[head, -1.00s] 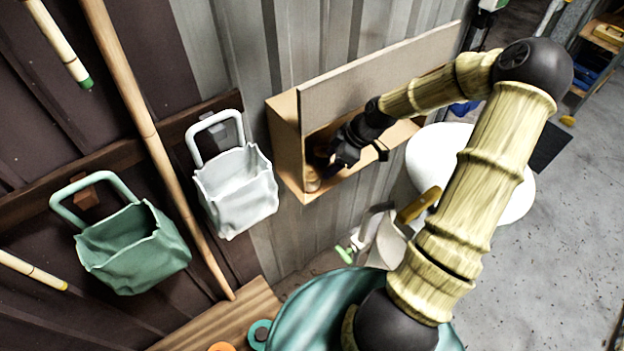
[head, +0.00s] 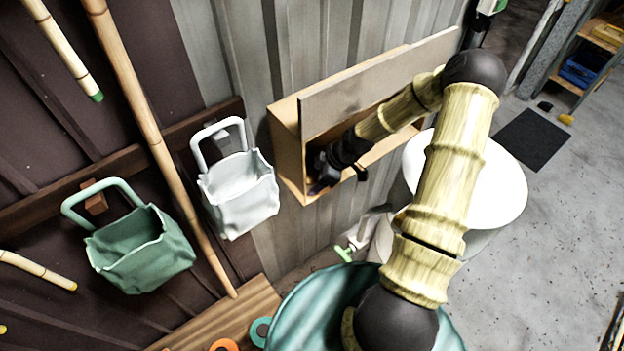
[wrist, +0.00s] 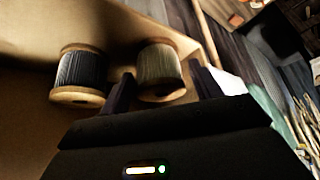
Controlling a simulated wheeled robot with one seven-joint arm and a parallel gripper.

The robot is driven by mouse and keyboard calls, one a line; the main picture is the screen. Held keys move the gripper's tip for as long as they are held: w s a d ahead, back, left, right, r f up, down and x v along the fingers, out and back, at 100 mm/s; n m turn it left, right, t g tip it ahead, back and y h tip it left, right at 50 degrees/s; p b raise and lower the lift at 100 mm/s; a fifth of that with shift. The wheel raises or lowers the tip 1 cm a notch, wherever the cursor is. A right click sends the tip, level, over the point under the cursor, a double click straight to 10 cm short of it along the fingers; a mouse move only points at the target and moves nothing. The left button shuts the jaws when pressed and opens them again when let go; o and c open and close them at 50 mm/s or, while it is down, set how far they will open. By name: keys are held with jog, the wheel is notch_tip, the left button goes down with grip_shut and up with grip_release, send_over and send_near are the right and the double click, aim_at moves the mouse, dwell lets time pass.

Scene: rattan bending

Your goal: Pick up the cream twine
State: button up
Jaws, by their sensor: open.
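The cream twine (wrist: 160,66) is a beige-olive spool with wooden ends, inside the wall box. In the wrist view it shows between and just beyond the two fingertips. My gripper (wrist: 163,84) is open, one dark finger at each side of the spool. I cannot tell whether the fingers touch it. A second spool (wrist: 78,70) of grey-blue twine stands to its left, outside the left finger. In the head view my gripper (head: 324,172) is inside the wooden box (head: 288,140), and the spools are hidden there.
The box has a raised front panel (head: 380,80) above its opening. A white bag (head: 240,190) and a green bag (head: 140,245) hang to the left. A white round surface (head: 490,185) is at the right. A bamboo pole (head: 150,120) leans on the wall.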

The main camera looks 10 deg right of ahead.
jog(key=shift+x, duration=0.95)
jog(key=c, duration=0.8)
